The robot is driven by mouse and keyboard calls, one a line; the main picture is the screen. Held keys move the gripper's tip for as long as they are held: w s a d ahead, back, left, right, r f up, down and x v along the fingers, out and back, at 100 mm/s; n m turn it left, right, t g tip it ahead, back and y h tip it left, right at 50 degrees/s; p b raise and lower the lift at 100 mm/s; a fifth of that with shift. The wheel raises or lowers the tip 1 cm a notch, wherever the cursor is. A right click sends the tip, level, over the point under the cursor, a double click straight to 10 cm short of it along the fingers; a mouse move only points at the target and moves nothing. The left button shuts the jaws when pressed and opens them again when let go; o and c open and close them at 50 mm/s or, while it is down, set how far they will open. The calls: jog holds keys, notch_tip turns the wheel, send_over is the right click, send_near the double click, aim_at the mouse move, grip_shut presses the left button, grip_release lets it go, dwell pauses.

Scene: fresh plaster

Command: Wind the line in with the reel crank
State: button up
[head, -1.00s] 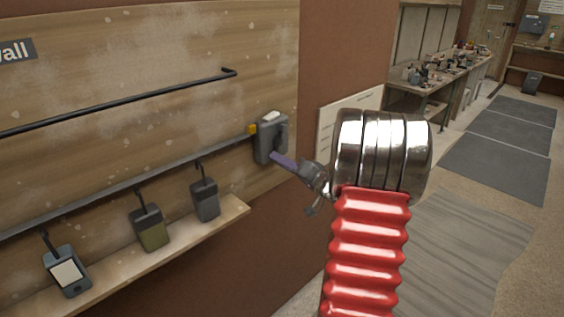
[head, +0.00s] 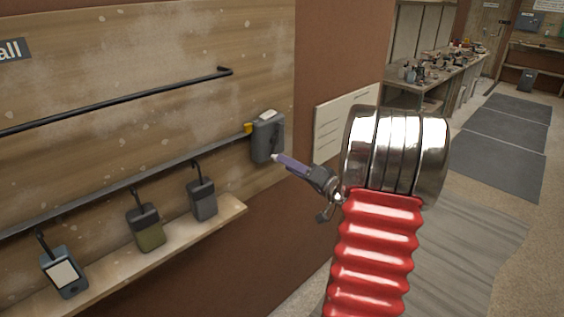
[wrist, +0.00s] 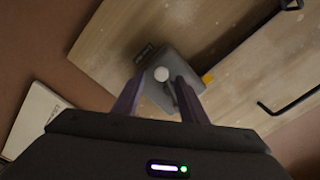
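The reel is a grey box (head: 266,140) on the wooden wall panel at the right end of a dark rail. It has a pale top and a small yellow part at its left. In the wrist view the box (wrist: 178,62) lies ahead, with a round white knob (wrist: 162,74) and a dark crank arm beside it. My gripper (head: 279,158) is just in front of the box's lower part in the head view. In the wrist view its two purple fingers (wrist: 162,84) are apart, with the knob showing between their tips. I cannot tell whether they touch it.
Several handheld devices (head: 145,228) hang from the rail above a wooden ledge (head: 215,219). A black bar (head: 120,101) runs above them. A white notice board (head: 344,120) is right of the panel. Open floor with dark mats (head: 498,165) lies at right.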

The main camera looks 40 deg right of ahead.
jog(key=s, duration=0.9)
jog(key=shift+d, duration=0.15)
dwell(0.4)
